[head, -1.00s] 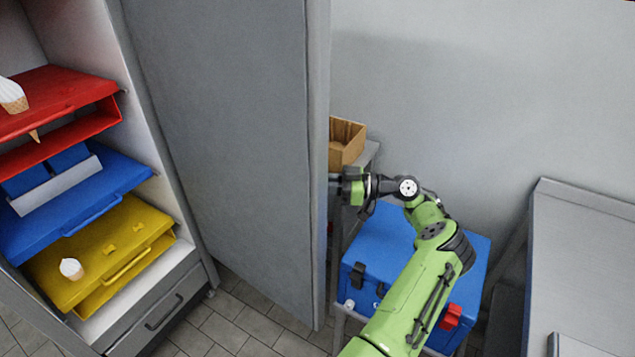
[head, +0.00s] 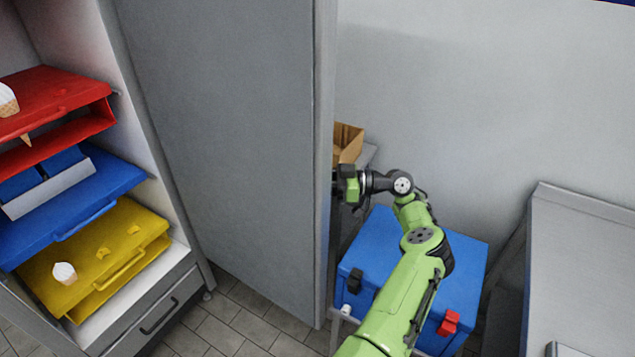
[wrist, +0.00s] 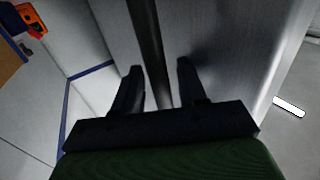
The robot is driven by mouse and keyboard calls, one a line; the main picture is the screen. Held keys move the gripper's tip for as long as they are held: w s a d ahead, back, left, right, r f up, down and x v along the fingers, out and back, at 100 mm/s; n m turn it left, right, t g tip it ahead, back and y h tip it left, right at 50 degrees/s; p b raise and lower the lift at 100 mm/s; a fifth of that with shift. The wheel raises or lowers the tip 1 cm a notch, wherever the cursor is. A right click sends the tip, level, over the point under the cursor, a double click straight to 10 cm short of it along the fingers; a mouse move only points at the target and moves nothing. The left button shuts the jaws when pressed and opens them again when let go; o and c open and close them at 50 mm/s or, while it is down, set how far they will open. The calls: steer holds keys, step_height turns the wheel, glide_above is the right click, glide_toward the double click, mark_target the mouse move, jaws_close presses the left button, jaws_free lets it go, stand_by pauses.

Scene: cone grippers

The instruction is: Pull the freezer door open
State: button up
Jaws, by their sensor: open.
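The grey freezer door (head: 225,140) stands wide open in the head view, hinged beside the freezer's shelves. My gripper (wrist: 158,75) is at the outer face of the door, near its free edge. In the wrist view its two dark fingers are apart, with a dark vertical bar (wrist: 146,40), which looks like the door handle, running up between them. I cannot tell whether the fingers touch it. In the head view the fingertips are hidden behind the door's edge.
Inside the freezer are a red case (head: 60,100), a blue case (head: 90,195) and a yellow case (head: 100,240), with cones. A blue cooler box (head: 455,260) and a cardboard box (head: 348,140) stand behind the door. A metal counter (head: 585,260) is at right.

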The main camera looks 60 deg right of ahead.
steer(key=v, duration=1.6)
steer(key=shift+s+b, duration=0.2)
steer(key=shift+b, duration=0.15)
steer(key=shift+f, duration=0.15)
